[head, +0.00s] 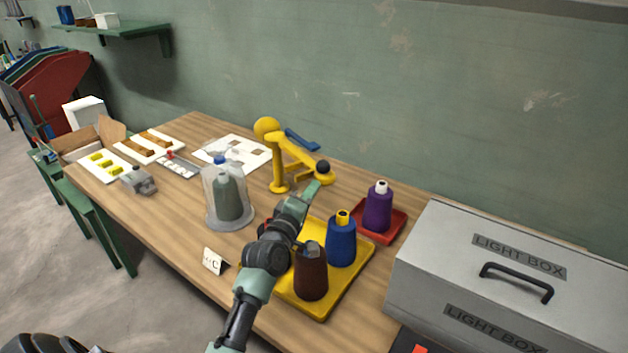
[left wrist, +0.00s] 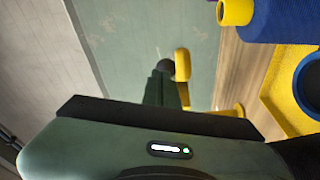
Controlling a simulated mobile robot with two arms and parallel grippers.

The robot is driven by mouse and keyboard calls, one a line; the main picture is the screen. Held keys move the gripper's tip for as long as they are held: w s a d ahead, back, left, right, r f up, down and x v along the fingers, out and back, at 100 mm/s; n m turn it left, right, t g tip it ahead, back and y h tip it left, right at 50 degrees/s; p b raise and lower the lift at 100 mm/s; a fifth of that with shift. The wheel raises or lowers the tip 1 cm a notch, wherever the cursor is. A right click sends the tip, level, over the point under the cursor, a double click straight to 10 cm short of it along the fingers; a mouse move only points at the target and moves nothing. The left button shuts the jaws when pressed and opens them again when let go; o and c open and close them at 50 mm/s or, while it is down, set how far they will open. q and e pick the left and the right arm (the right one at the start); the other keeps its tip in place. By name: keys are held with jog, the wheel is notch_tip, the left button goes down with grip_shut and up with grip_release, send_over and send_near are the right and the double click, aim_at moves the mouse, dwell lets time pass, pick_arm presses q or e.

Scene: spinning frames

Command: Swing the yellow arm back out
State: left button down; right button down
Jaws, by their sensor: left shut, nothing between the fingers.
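The yellow arm (head: 297,156) reaches right from a yellow post with a ball on top (head: 266,128). A black knob (head: 322,166) sits at its outer end, and a blue bar (head: 302,139) shows behind it. My left gripper (head: 313,187) is shut and empty, its tip just below the knob in the head view. In the left wrist view the shut fingers (left wrist: 160,88) point at the dark knob (left wrist: 165,66), with yellow parts (left wrist: 182,62) beside it. I cannot tell whether the fingers touch the knob. My right gripper is not in view.
A yellow tray (head: 322,312) with a blue and a brown spool stands under my left arm. A purple spool (head: 378,207) on a red tray is to the right. A covered spool (head: 226,195) stands left. The light box (head: 480,275) fills the right end.

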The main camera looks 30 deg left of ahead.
pick_arm(q)
notch_tip(320, 180, up, 8)
jog(key=w+d+m+h, duration=0.2)
jog(key=m+h, duration=0.2)
jog(key=m, duration=0.7)
jog(key=m+g+y+b, duration=0.25)
jog(key=m+g, duration=0.25)
jog(key=m, duration=1.8)
send_near(321, 165)
jog(key=shift+h, duration=0.25)
jog(key=p+x, duration=0.4)
jog(key=x, duration=0.2)
jog(key=shift+w+a+f, duration=0.15)
jog(key=shift+w, duration=0.15)
